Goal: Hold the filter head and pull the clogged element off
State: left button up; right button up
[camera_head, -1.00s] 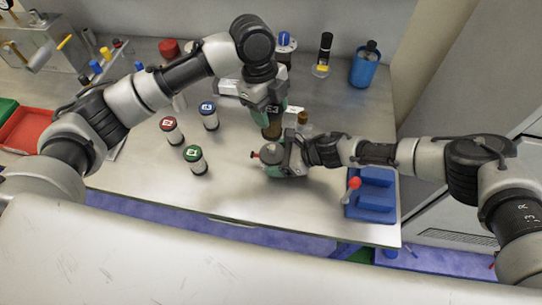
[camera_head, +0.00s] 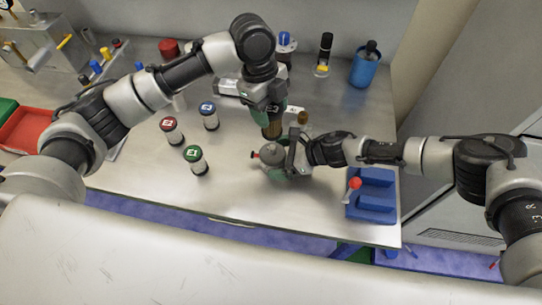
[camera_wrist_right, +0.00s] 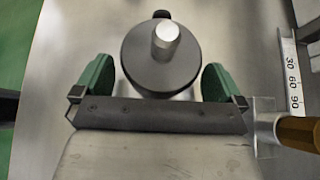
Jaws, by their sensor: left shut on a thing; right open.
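My left gripper (camera_head: 271,108) is shut on a brown cylinder (camera_head: 272,129), which looks like the clogged element, and holds it upright just behind the grey round filter head (camera_head: 273,153). The head has a small red knob on its left side. In the right wrist view the filter head (camera_wrist_right: 160,62) is a dark grey cylinder with a bright stub on top. My right gripper (camera_head: 280,160) is open, its green fingers on either side of the head, with gaps showing in the wrist view (camera_wrist_right: 158,85). The brown cylinder's lower end is partly hidden.
Three canisters with red (camera_head: 171,130), blue (camera_head: 209,115) and green (camera_head: 195,160) caps stand to the left. A blue holder (camera_head: 371,205) is at the right edge, a blue cup (camera_head: 365,66) at the back. An amber part (camera_wrist_right: 300,132) is close beside my right gripper. The front middle is clear.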

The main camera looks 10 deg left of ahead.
jog(key=v, duration=1.1)
jog(key=shift+f, duration=0.1)
